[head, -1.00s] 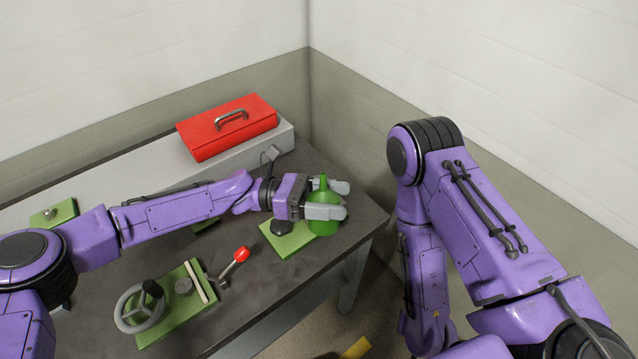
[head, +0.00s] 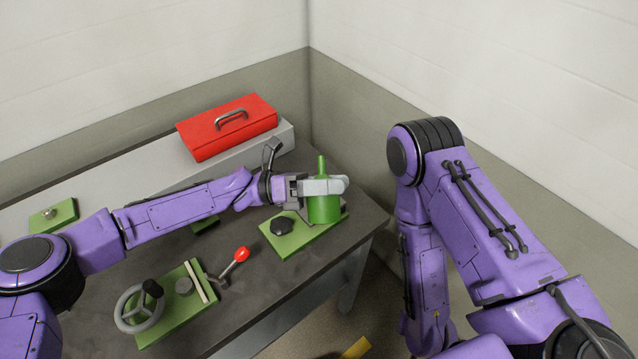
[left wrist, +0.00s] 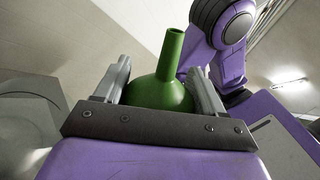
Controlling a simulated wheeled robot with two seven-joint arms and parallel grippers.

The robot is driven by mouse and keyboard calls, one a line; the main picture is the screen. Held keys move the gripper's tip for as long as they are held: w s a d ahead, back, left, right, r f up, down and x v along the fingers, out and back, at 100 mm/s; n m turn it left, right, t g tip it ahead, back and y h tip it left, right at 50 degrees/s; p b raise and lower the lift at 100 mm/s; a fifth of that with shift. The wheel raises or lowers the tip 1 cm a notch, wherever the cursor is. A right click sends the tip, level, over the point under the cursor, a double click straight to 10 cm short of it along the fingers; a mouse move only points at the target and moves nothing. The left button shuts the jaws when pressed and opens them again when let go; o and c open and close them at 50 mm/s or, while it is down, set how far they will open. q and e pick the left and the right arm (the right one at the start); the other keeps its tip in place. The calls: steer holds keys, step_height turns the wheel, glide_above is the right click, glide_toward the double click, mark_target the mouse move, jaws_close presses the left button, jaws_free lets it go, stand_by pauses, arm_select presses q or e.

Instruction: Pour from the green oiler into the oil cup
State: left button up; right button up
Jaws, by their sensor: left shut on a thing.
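The green oiler (head: 324,208) has a round body and a narrow spout that points up; it stands about upright in my left gripper (head: 326,187). The gripper's grey fingers are shut around its body, over the right part of a green plate (head: 296,243). In the left wrist view the oiler (left wrist: 163,90) sits between both fingers, spout rising away. A small dark round part (head: 282,225) on the plate, left of the oiler, may be the oil cup; its opening is not clear. My right gripper is out of view.
A red toolbox (head: 228,128) sits on a grey ledge behind. A green base with a handwheel (head: 138,308) and a red-knobbed lever (head: 241,254) stands at the front left. The table's right edge is close to the plate. My right arm hangs beyond it.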

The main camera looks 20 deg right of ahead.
arm_select(q)
steer(key=shift+s+a+f+n+t+h, duration=0.1)
steer(key=shift+f+n+t+h, duration=0.05)
steer(key=shift+n, duration=0.6)
steer(key=shift+s+d+f+n+t+h, duration=0.1)
steer(key=shift+s+f+n+t+h, duration=0.1)
steer(key=shift+n, duration=0.6)
steer(key=shift+s+a+f+n+t+h, duration=0.1)
steer(key=shift+f+n+t+h, duration=0.05)
steer(key=shift+n, duration=0.6)
stand_by(2.7)
steer(key=shift+r+n+t, duration=0.15)
steer(key=shift+n+t, duration=0.25)
steer(key=shift+n, duration=0.7)
stand_by(1.1)
steer(key=shift+r+n, duration=0.15)
steer(key=shift+n, duration=0.15)
stand_by(0.5)
